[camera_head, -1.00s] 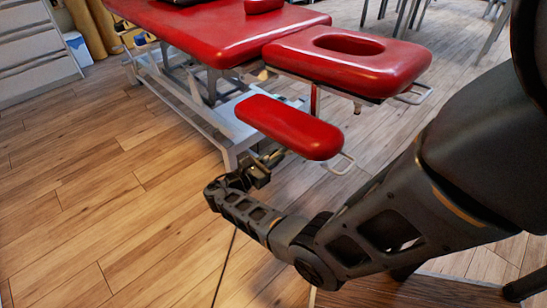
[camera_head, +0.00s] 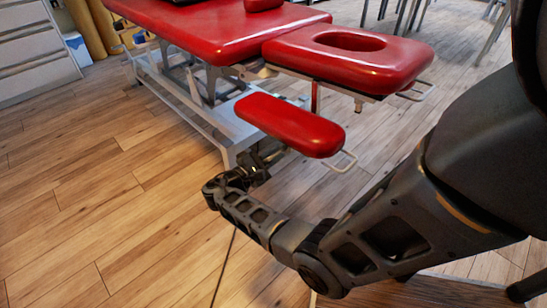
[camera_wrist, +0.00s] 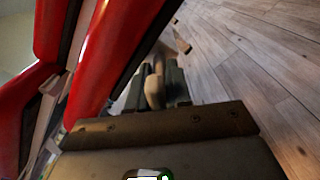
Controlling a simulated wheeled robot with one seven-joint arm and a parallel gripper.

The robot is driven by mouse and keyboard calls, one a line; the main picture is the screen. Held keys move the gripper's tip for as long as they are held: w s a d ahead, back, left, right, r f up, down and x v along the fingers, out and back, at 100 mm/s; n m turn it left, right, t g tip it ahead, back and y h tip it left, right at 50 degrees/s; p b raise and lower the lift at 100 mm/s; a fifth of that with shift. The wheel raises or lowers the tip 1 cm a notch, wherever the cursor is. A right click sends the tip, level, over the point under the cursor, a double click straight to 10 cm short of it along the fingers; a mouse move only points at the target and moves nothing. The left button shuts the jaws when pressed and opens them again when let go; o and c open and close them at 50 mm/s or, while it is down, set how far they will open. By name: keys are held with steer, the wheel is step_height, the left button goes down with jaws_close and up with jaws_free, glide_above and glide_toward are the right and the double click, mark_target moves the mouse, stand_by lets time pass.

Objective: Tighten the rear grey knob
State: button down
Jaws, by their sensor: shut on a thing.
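My gripper (camera_head: 258,168) is low under the red armrest pad (camera_head: 290,125) at the head end of the treatment table. In the wrist view my gripper (camera_wrist: 156,85) has its two dark fingers on either side of a grey-beige knob (camera_wrist: 154,92), shut on it. The knob's far end and its threaded part are hidden. In the head view the knob is too small and covered to make out. I cannot tell from these views how tight it is.
The red table (camera_head: 220,30) and its headrest with a face hole (camera_head: 350,58) stand above and behind. The white base frame (camera_head: 190,110) is close to my gripper. The wooden floor (camera_head: 90,200) at left is clear.

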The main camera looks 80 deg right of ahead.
mark_target(264, 162)
steer(key=m+b, duration=0.1)
steer(key=m, duration=0.1)
steer(key=m+b, duration=0.1)
steer(key=m, duration=0.1)
steer(key=m+b, duration=0.1)
steer(key=m, duration=0.1)
steer(key=shift+f, duration=0.25)
steer(key=m+b, duration=0.2)
steer(key=m, duration=0.3)
steer(key=shift+r+b, duration=0.15)
steer(key=shift+b, duration=0.15)
steer(key=c, duration=1)
jaws_free()
steer(key=shift+c, duration=0.2)
steer(key=shift+w+a+r, duration=0.1)
steer(key=p+v, duration=0.1)
steer(key=v, duration=0.6)
steer(key=shift+w+a, duration=0.1)
steer(key=shift+a, duration=0.2)
steer(key=shift+a, duration=0.1)
